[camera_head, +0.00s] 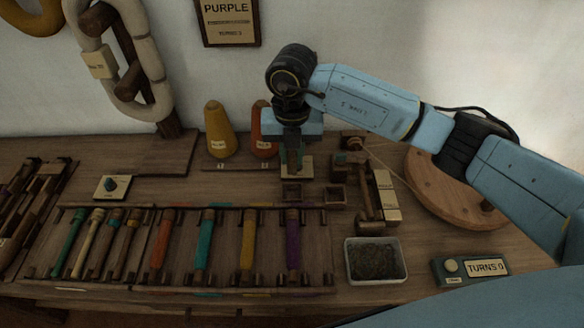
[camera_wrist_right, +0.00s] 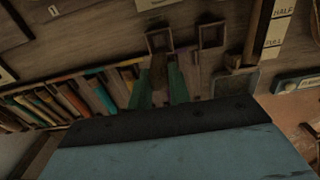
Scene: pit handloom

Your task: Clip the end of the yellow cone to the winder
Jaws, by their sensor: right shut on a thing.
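The yellow cone (camera_head: 219,132) stands upright at the back of the bench, with a small white label on its front. The wooden assembly that looks like the winder (camera_head: 365,190) is right of centre, beside a gauge plate (camera_head: 386,195) and a round wooden wheel (camera_head: 450,190). A pale line runs from near its top to the wheel. My right gripper (camera_head: 292,160) points down, right of the cones and apart from the yellow one. In the right wrist view its green fingers (camera_wrist_right: 159,88) are shut on a narrow brown thing (camera_wrist_right: 158,68). No thread end is discernible. My left gripper is out of view.
An orange cone (camera_head: 262,138) stands between the yellow cone and my right gripper, partly hidden. Two small open boxes (camera_head: 335,204) lie in front of the gripper. A bobbin rack (camera_head: 225,270), a grey tray (camera_head: 401,245) and a TURNS 0 counter (camera_head: 452,278) fill the front.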

